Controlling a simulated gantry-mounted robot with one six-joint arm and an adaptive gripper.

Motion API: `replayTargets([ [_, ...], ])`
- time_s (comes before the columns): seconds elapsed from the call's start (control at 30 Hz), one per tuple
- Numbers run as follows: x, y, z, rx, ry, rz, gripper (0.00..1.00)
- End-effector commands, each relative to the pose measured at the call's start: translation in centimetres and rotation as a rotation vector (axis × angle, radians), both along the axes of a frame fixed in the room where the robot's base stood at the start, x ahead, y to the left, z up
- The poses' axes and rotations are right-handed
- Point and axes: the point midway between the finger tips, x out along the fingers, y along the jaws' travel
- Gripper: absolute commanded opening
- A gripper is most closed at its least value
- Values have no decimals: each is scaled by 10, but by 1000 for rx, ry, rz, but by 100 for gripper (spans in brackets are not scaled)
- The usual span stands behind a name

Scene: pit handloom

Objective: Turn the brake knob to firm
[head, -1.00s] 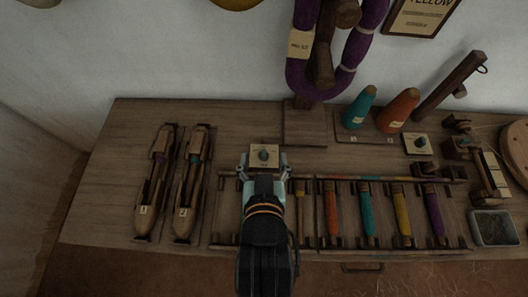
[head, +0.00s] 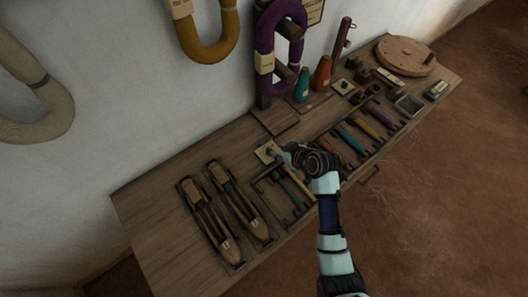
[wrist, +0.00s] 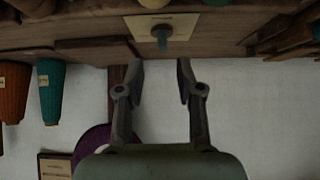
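A teal knob on a small cream plate (head: 268,152) sits on the bench; in the head view my gripper partly hides it. In the wrist view the knob (wrist: 162,36) shows at the top centre, standing out from its plate (wrist: 188,26). My gripper (wrist: 161,72) is open and empty, its two fingers apart with the knob lined up between them, just beyond the tips. In the head view my gripper (head: 284,156) is right beside the plate. The plate's markings and the knob's setting are too small to read. A second plate with a knob (head: 344,87) is farther right.
Two wooden shuttles (head: 209,218) lie left of my gripper. A rack of coloured bobbins (head: 351,142) lies to the right. Teal (head: 302,88) and orange (head: 321,74) cones stand behind, near a hanging purple skein (head: 266,38). Bare bench (head: 150,208) shows at the left end.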

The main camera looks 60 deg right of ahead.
Motion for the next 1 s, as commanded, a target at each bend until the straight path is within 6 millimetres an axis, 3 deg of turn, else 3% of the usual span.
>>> replayTargets([
  [0.03, 7, -3, -13, 1, 1, 2, 36],
  [0.23, 29, -14, -37, -1, 2, 1, 36],
  [0.6, 37, -18, -42, 0, 1, 0, 36],
  [0.63, 37, -18, -42, 0, 1, 0, 35],
  [0.83, 37, -18, -42, 0, 1, 0, 1],
  [1.0, 37, -18, -42, 0, 1, 0, 0],
])
